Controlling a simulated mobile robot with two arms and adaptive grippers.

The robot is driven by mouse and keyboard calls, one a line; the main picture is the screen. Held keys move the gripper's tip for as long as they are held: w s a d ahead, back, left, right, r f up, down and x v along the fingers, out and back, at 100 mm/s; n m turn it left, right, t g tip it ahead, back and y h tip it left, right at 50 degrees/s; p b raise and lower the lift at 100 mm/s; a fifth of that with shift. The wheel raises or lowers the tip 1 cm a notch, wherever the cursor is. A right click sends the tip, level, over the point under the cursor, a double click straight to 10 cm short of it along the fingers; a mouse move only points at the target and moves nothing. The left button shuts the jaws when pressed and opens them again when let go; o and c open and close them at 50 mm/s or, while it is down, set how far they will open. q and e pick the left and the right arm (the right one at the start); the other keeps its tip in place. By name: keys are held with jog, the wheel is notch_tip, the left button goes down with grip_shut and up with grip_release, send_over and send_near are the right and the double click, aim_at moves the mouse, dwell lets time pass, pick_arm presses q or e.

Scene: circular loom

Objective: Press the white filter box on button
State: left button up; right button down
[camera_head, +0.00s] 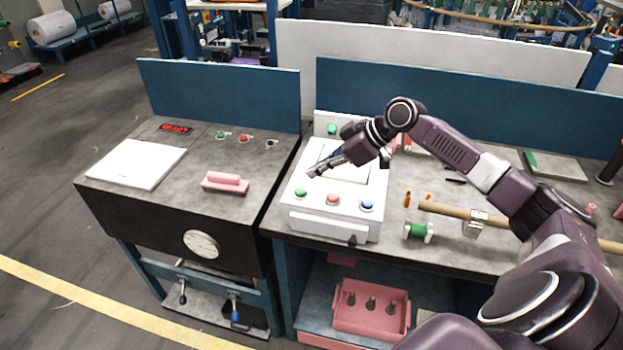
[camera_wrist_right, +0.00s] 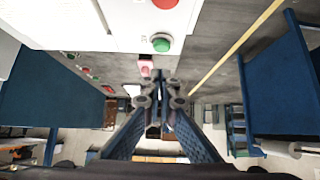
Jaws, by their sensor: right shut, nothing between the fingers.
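The white filter box (camera_head: 312,222) stands on the right bench, with a green button (camera_head: 300,192), a red button (camera_head: 333,199) and a blue button (camera_head: 367,205) along its front. Another green button (camera_head: 331,129) is on its raised back panel. My right gripper (camera_head: 314,171) is shut and empty above the box's top, behind the front green button and apart from it. In the right wrist view the box (camera_wrist_right: 75,30) is at the top, its green button (camera_wrist_right: 161,43) above the fingertips (camera_wrist_right: 160,90). My left gripper is not in view.
The left bench holds a white plate (camera_head: 135,164), a pink block (camera_head: 225,182) and several small buttons. A wooden rod (camera_head: 445,209) and a green spool (camera_head: 417,231) lie right of the box. Blue panels (camera_head: 220,95) stand behind. A pink tray (camera_head: 372,318) is below.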

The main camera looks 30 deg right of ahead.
jog(key=b+v, duration=0.2)
jog(key=v, duration=0.4)
jog(key=shift+r, duration=0.4)
